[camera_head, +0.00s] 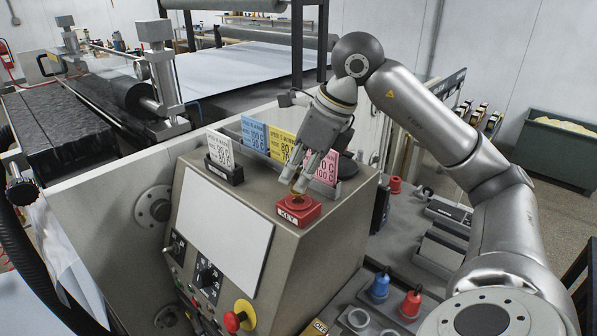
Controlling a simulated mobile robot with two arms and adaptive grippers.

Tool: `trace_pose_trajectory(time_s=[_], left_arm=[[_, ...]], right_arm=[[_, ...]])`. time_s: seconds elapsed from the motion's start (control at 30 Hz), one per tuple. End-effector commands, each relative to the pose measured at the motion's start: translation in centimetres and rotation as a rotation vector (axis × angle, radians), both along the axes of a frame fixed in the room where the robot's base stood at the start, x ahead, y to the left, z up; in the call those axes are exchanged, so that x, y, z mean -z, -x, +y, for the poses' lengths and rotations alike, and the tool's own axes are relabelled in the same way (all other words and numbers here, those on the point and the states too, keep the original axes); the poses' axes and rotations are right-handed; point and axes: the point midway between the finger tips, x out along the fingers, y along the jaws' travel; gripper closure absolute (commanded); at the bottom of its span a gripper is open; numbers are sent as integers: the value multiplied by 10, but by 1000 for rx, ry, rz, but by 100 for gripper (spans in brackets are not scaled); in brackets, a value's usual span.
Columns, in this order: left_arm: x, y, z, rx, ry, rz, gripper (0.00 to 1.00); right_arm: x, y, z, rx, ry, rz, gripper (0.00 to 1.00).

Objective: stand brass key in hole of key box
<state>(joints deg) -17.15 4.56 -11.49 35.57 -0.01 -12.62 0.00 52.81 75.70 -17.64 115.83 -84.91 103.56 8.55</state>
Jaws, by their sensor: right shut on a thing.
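The key box (300,212) is a small red block with a white label on its front, on top of the grey machine cabinet near its front right edge. My right gripper (301,184) reaches down from above, right over the box. It is shut on the brass key (296,194), of which only a small gold-coloured bit shows at the fingertips. The key's lower end is at or just above the top of the box; I cannot tell whether it is in the hole. The hole itself is hidden. My left gripper is out of view.
A rack with blue, yellow and pink cards (283,143) stands just behind my right gripper. A black holder with a white card (221,160) is to the left. Blue (380,285) and red (412,303) bottles stand lower right. The cabinet top left of the box is clear.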

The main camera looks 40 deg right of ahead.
Motion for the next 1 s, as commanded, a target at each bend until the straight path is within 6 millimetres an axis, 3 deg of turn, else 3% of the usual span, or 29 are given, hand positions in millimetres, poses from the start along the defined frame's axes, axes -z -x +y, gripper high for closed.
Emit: trace_pose_trajectory(time_s=[0.77,0.8,1.0], left_arm=[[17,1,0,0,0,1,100],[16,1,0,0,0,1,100],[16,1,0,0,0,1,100]], right_arm=[[19,0,0,0,0,0,100],[18,0,0,0,0,-1,85],[18,0,0,0,0,0,64]])
